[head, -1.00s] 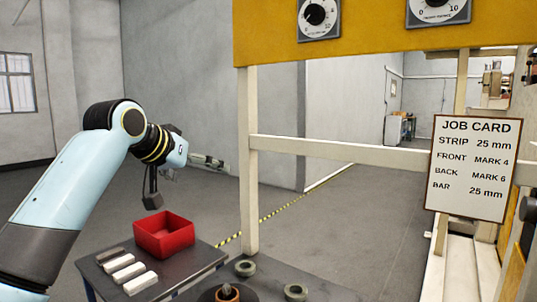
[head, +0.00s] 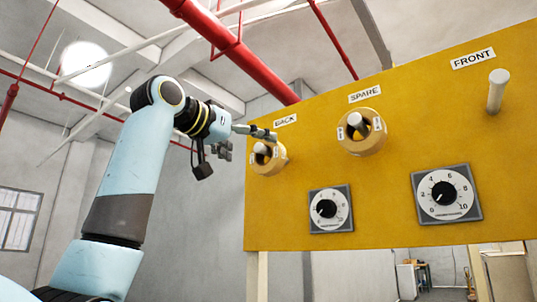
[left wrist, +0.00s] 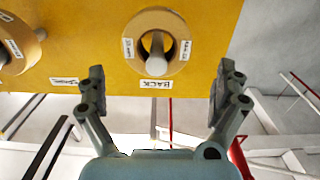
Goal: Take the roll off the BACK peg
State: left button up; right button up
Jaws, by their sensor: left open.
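The roll on the BACK peg is a tan ring (head: 273,163) at the left end of the yellow board, below the BACK label (head: 286,120). The wrist view shows this roll (left wrist: 157,19) face on, with the pale peg (left wrist: 156,63) through its hole. My left gripper (head: 250,144) is open in front of it, at the board's left edge. In the wrist view its two fingers (left wrist: 162,84) are spread wide, with the roll beyond and between them. Neither finger appears to touch the roll. My right gripper is in neither current view.
A similar roll (head: 372,143) hangs on the SPARE peg to the right. The FRONT peg (head: 497,88) is bare. Two dials (head: 330,209) (head: 446,194) sit lower on the yellow board (head: 400,225). Red pipes (head: 235,50) run overhead.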

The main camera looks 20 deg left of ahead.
aim_at(258, 146)
pick_arm(q)
jog(key=x, duration=0.1)
jog(key=p+x, duration=0.1)
jog(key=x, duration=0.1)
jog(key=p+x, duration=0.1)
jog(key=x, duration=0.1)
jog(key=shift+d+r, duration=0.15)
jog(key=shift+d, duration=0.15)
jog(key=shift+s+a, duration=0.1)
jog(key=shift+a, duration=0.05)
jog(key=shift+c, duration=0.8)
jog(key=c, duration=1)
